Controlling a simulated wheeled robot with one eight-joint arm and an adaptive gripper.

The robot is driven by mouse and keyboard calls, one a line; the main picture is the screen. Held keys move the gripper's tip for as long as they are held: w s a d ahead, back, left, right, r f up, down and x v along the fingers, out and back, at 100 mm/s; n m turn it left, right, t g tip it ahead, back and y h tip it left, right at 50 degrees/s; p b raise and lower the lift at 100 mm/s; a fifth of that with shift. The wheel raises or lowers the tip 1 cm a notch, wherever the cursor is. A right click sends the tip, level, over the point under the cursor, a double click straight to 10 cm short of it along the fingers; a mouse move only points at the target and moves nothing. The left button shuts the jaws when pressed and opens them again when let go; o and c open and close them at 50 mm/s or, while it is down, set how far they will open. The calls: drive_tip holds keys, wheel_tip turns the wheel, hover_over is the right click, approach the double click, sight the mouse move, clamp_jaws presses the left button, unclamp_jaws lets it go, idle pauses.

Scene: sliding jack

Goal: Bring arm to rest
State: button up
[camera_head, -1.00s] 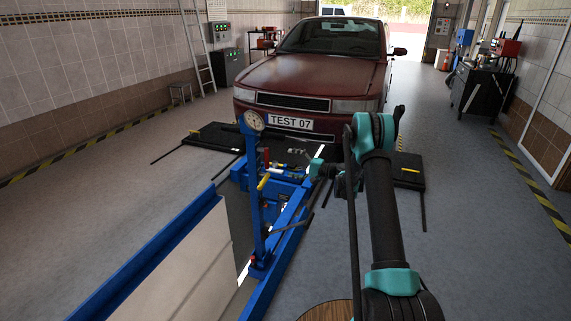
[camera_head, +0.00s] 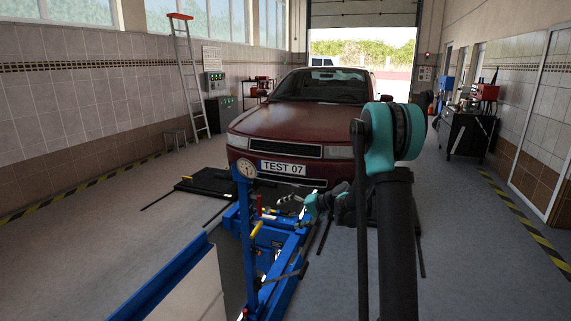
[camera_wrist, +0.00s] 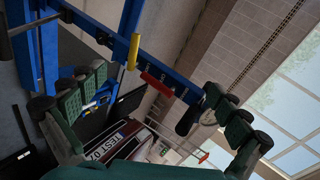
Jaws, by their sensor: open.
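The blue sliding jack (camera_head: 275,235) stands over the pit in front of the car, with a round gauge (camera_head: 247,168) on its post. It has a yellow handle (camera_head: 257,229) and a red handle beside it. In the wrist view, the yellow handle (camera_wrist: 133,52) and red handle (camera_wrist: 156,84) show between and beyond my fingers. My gripper (camera_head: 289,208) is close to the jack's right side in the head view, its fingers pointing left. In the wrist view my gripper (camera_wrist: 155,85) is open, its fingers wide apart with nothing held. Whether it touches the jack is unclear.
A dark red car (camera_head: 300,130) with plate TEST 07 stands behind the jack. A blue-edged pit rail (camera_head: 165,285) is at lower left. A ladder (camera_head: 190,80) leans on the left wall and a tool cart (camera_head: 466,132) stands at right.

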drive_tip(key=s+d+f+h, duration=0.1)
drive_tip(key=s+d+h, duration=0.2)
drive_tip(key=s, duration=0.9)
drive_tip(key=s+d+f+n+h, duration=0.1)
drive_tip(key=s+d+h, duration=0.3)
drive_tip(key=s+d, duration=0.5)
drive_tip(key=s+d+f+n+h, duration=0.1)
drive_tip(key=s+d+h, duration=0.3)
drive_tip(key=s, duration=1.3)
drive_tip(key=shift+d+f+g, duration=0.3)
drive_tip(key=shift+d+f, duration=0.45)
drive_tip(key=shift+d, duration=0.15)
